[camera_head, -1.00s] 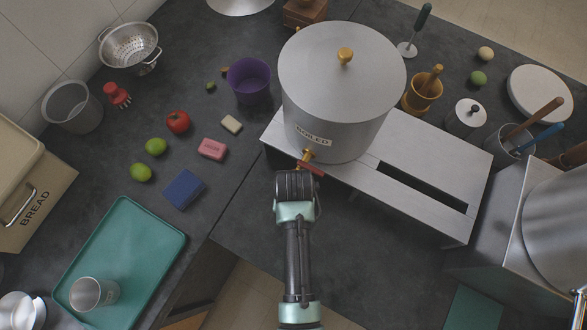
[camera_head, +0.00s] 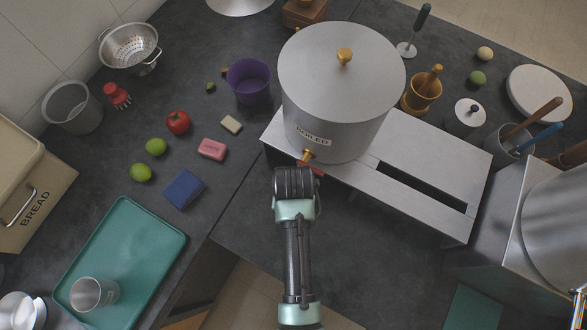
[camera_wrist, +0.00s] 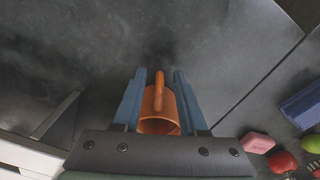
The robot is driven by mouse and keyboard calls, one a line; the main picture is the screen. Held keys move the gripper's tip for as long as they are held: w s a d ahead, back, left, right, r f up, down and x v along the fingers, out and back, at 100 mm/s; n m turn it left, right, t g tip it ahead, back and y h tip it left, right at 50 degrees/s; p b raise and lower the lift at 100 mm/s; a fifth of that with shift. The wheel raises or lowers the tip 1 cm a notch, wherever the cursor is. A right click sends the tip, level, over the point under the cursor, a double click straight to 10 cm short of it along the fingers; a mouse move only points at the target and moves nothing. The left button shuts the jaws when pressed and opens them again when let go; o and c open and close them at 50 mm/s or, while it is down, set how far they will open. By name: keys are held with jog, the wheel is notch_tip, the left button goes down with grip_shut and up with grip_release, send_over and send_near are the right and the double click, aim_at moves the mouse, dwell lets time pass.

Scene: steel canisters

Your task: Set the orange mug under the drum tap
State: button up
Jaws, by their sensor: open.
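The orange mug (camera_wrist: 158,124) shows in the wrist view between the two blue fingers of my gripper (camera_wrist: 160,76). The fingers stand apart on either side of the mug, and its handle points toward the fingertips. A thin gap shows beside the mug; contact cannot be made out. In the head view the mug is hidden beneath my wrist. The steel drum (camera_head: 340,85), labelled BOILED, stands on a slotted steel stand (camera_head: 425,165). Its brass tap (camera_head: 308,155) juts out at the drum's lower front, with a red lever partly covered by my wrist, which is just in front.
A green tray (camera_head: 150,235) with a steel cup (camera_head: 93,293) lies at left. A second steel vessel (camera_head: 560,225) stands at right. Dark counter is free right of my arm.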

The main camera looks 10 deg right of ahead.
notch_tip(320, 180, up, 10)
jog(key=shift+r, duration=0.15)
dwell(0.7)
